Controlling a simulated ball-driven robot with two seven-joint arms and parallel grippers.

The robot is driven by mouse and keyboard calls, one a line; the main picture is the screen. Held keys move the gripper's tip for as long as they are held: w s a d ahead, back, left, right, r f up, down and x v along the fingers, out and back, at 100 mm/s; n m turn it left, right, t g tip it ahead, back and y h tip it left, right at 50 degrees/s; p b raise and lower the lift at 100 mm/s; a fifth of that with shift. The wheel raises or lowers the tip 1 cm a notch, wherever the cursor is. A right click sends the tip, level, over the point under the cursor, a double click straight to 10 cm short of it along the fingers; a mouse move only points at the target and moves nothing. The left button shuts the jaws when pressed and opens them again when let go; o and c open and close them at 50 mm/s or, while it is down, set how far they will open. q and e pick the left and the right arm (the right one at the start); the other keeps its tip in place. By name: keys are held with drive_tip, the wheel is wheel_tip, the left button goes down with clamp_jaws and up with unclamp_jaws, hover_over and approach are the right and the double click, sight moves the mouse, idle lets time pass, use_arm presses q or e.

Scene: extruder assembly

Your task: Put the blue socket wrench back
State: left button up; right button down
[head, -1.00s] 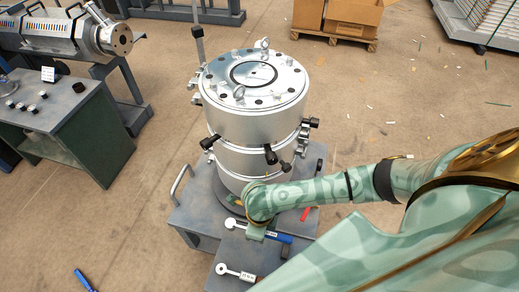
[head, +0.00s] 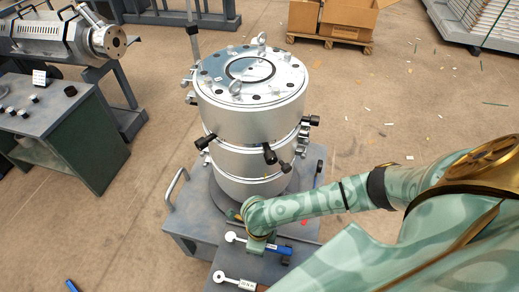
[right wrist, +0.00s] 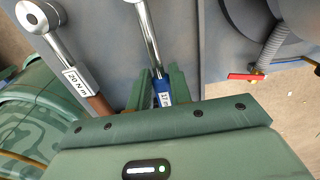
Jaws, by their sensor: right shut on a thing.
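The blue socket wrench has a silver ring head (head: 230,237) and a blue handle (head: 286,250). It lies over the small cart top in front of the steel cylinder. In the right wrist view its silver shaft (right wrist: 148,35) runs up and away, and its labelled blue handle (right wrist: 162,92) sits between my green fingers. My right gripper (head: 263,244) is shut on this handle; it also shows in the right wrist view (right wrist: 160,86). Whether the wrench touches the surface is hard to tell. My left gripper is out of view.
A second wrench (head: 222,278) with a 20 N m label and brown handle lies nearby. The steel cylinder (head: 250,125) with protruding clamps stands on the cart (head: 188,215). A red valve lever (right wrist: 245,76) is at right in the wrist view. A blue object (head: 72,286) shows lower left.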

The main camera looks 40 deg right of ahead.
drive_tip(key=shift+f+b, duration=0.75)
drive_tip(key=shift+f, duration=0.3)
drive_tip(key=c, duration=1.2)
unclamp_jaws()
drive_tip(key=shift+r+p, duration=3.2)
drive_tip(key=shift+r, duration=5)
